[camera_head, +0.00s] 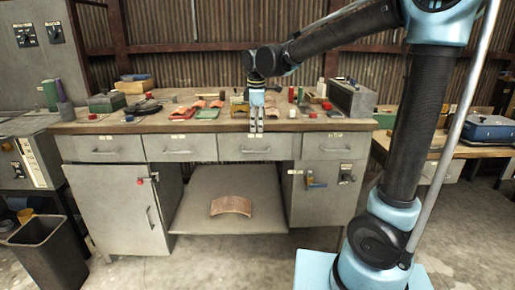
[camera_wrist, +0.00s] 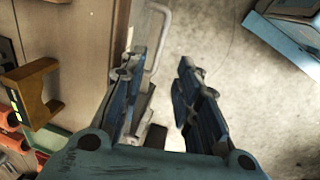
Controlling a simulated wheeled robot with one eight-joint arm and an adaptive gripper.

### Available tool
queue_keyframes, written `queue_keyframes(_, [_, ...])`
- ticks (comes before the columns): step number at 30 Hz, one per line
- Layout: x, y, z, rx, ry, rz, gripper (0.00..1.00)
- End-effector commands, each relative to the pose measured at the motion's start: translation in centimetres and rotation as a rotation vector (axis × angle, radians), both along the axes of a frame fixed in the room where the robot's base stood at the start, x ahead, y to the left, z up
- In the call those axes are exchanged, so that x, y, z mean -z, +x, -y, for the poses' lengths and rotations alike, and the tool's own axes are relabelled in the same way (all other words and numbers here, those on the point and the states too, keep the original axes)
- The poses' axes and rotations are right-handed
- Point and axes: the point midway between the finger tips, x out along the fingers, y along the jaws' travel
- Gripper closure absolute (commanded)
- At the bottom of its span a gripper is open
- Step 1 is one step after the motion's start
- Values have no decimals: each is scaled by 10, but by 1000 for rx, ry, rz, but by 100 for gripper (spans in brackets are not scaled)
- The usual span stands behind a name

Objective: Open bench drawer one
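The workbench (camera_head: 150,125) has a row of grey drawers under its wooden top, all looking shut. They are a far-left drawer (camera_head: 88,146), a second (camera_head: 165,145), a third (camera_head: 233,146) and a far-right one (camera_head: 318,143). Their number labels are too small to read, so I cannot tell which is drawer one. My gripper (camera_head: 256,130) points down at the bench's front edge, over the third drawer, above its handle (camera_head: 256,151). In the wrist view my gripper (camera_wrist: 162,66) is open, with a pale bar handle (camera_wrist: 159,38) between or just beyond its fingers. I cannot tell whether they touch.
Tools and small boxes crowd the bench top, including a wooden-framed item (camera_wrist: 36,92) near my gripper. Below are a left cabinet door (camera_head: 110,205), a right cabinet (camera_head: 325,205) and a shelf with a curved brown piece (camera_head: 231,205). A bin (camera_head: 48,250) stands left. The front floor is clear.

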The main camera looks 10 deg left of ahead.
Motion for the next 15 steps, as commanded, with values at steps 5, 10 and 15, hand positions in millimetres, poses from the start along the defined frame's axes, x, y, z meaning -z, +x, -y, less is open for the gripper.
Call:
queue_keyframes(5, [32,6,-2,2,0,0,70])
queue_keyframes(10, [60,12,-3,2,0,0,70])
queue_keyframes(15, [86,17,-4,1,0,0,70])
